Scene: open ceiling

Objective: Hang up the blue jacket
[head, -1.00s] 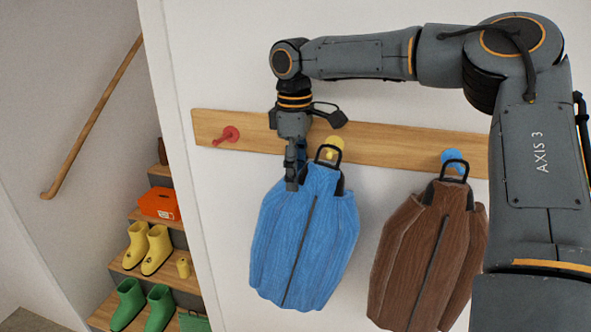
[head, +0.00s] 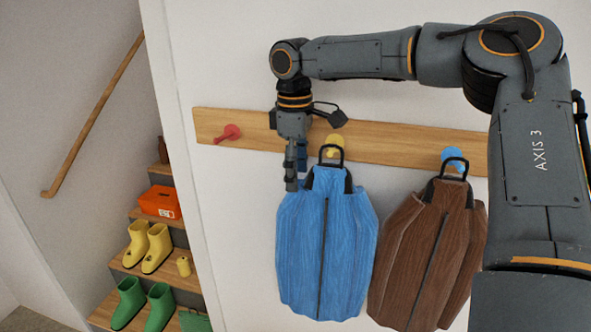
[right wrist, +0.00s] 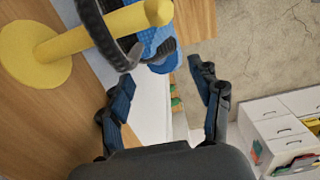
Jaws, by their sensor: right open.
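The blue jacket (head: 326,245) hangs upright against the white wall below the rack. Its black loop (head: 342,152) is around the yellow peg (head: 331,145). In the right wrist view the loop (right wrist: 104,35) passes round the shaft of the yellow peg (right wrist: 95,32), and a bit of the blue jacket (right wrist: 158,42) shows beside it. My right gripper (head: 291,180) is at the jacket's upper left shoulder, fingers pointing down. In the right wrist view my right gripper (right wrist: 165,98) has its fingers apart with nothing between them. My left gripper is not in view.
The wooden rack board (head: 400,147) also carries a red peg (head: 229,132) and a blue peg (head: 452,154). A brown jacket (head: 425,255) hangs from the blue peg, close beside the blue jacket. Stairs with yellow boots (head: 150,248) and an orange box (head: 160,201) are at left.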

